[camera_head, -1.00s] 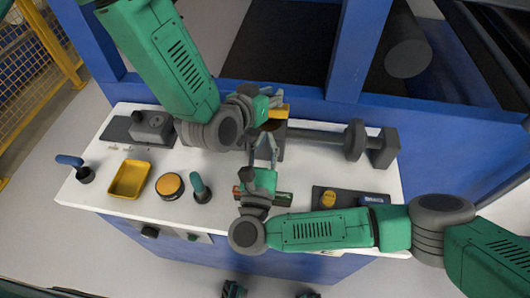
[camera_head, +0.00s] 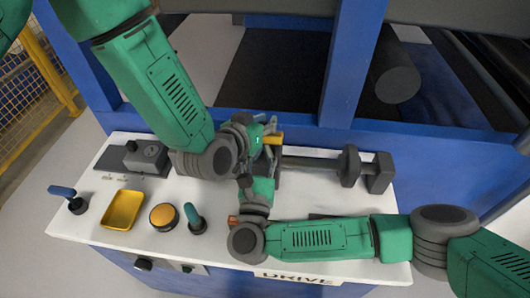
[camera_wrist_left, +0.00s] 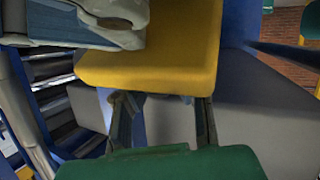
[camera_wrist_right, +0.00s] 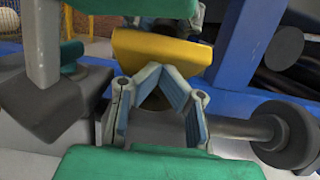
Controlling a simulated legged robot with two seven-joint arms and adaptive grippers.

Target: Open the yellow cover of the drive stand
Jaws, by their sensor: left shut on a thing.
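The yellow cover (camera_head: 276,138) is at the drive stand, at the back of the white console, mostly hidden by my grippers. In the left wrist view it is a broad yellow plate (camera_wrist_left: 165,55); in the right wrist view it is a curved yellow piece (camera_wrist_right: 160,50). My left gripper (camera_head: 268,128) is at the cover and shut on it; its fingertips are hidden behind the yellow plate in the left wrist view. My right gripper (camera_wrist_right: 158,72) is in front of and below the cover, its fingertips close together. I cannot tell whether they touch it.
A grey shaft with a disc (camera_head: 349,165) extends right from the stand to an end block (camera_head: 379,173). Blue framework (camera_head: 350,70) rises behind.

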